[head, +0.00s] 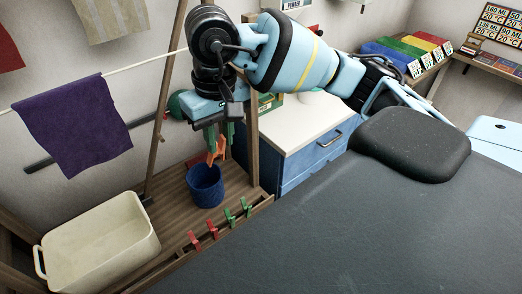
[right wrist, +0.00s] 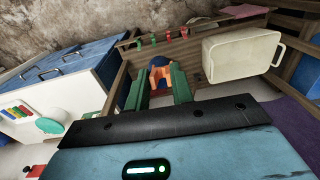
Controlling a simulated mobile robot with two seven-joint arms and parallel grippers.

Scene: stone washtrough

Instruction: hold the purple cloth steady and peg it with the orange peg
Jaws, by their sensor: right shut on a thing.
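The purple cloth (head: 72,128) hangs over the white line at the left of the head view. Part of it also shows at the right edge of the right wrist view (right wrist: 293,118). My right gripper (head: 218,140) is shut on the orange peg (head: 217,150), which points down above the blue basket (head: 205,187). In the right wrist view the orange peg (right wrist: 161,80) sits between the green fingers, with the blue basket behind it. The right gripper is to the right of the cloth and apart from it. My left gripper is in neither view.
A cream tub (head: 100,245) stands on the wooden shelf below the cloth. Several red and green pegs (head: 229,217) are clipped along the shelf's front edge. A wooden post (head: 165,95) stands between the cloth and my right gripper. A blue cabinet (head: 312,158) is at the right.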

